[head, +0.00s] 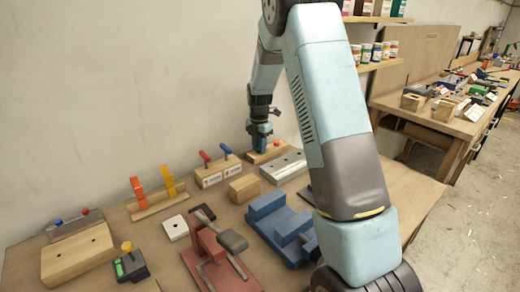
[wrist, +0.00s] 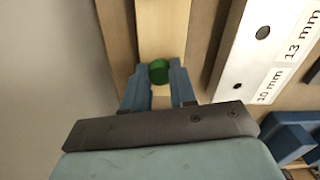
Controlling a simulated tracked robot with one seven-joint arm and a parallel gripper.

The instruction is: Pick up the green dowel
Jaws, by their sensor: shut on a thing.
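The green dowel (wrist: 158,71) shows its round end in the wrist view, between the two blue fingertips of my gripper (wrist: 158,84). My gripper is shut on it. In the head view my gripper (head: 261,135) points down over a pale wooden block (head: 257,158) near the wall, and the dowel cannot be made out there. The wooden block also shows behind the dowel in the wrist view (wrist: 163,25). I cannot tell whether the dowel's lower end is in the block or clear of it.
A light gauge block (head: 283,167) marked 10 mm and 13 mm lies beside the wooden block. A holder with red and blue screwdrivers (head: 218,171), a small wooden block (head: 244,188), a blue vise (head: 278,225) and a red clamp (head: 215,255) stand nearby. The wall is close behind.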

